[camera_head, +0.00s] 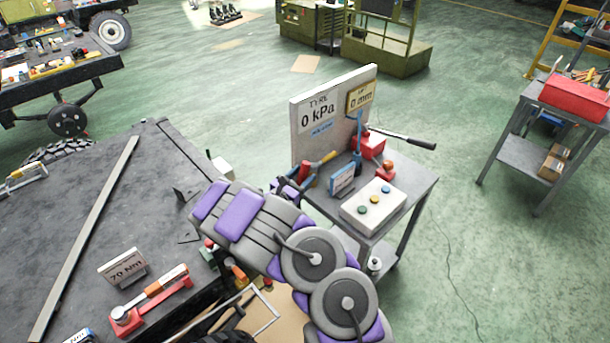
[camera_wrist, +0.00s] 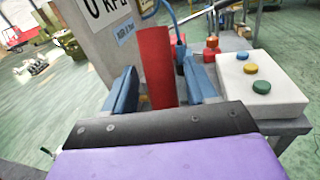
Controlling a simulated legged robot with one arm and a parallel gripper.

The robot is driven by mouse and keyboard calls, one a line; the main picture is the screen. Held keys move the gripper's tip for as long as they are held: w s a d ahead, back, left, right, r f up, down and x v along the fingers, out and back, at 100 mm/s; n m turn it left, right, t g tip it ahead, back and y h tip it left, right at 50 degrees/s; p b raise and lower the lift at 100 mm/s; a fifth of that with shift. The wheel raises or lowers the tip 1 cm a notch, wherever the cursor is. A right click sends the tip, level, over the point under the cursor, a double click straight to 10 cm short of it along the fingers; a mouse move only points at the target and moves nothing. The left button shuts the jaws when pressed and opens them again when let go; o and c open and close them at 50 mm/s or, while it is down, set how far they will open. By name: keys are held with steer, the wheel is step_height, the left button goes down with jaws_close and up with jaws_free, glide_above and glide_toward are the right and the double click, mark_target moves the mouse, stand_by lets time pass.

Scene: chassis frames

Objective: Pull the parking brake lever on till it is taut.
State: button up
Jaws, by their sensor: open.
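My gripper (camera_wrist: 160,92) is open, with its two blue fingers apart. A broad red upright bar (camera_wrist: 155,60) shows between the fingers in the wrist view; I cannot tell whether they touch it. In the head view my gripper (camera_head: 293,187) is at the left edge of the small grey cart, beside a red piece with a yellow-orange end (camera_head: 318,165). This may be the parking brake lever, but no label confirms it. My forearm hides part of the area below.
The cart (camera_head: 418,190) carries a "0 kPa" board (camera_head: 335,110), a white box with coloured buttons (camera_head: 372,208) and a red unit with a black handle (camera_head: 402,137). A dark chassis bench (camera_head: 120,205) with a "70 Nm" sign (camera_head: 124,266) stands left.

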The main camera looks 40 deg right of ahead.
steer(key=shift+x, duration=1.05)
jaws_close()
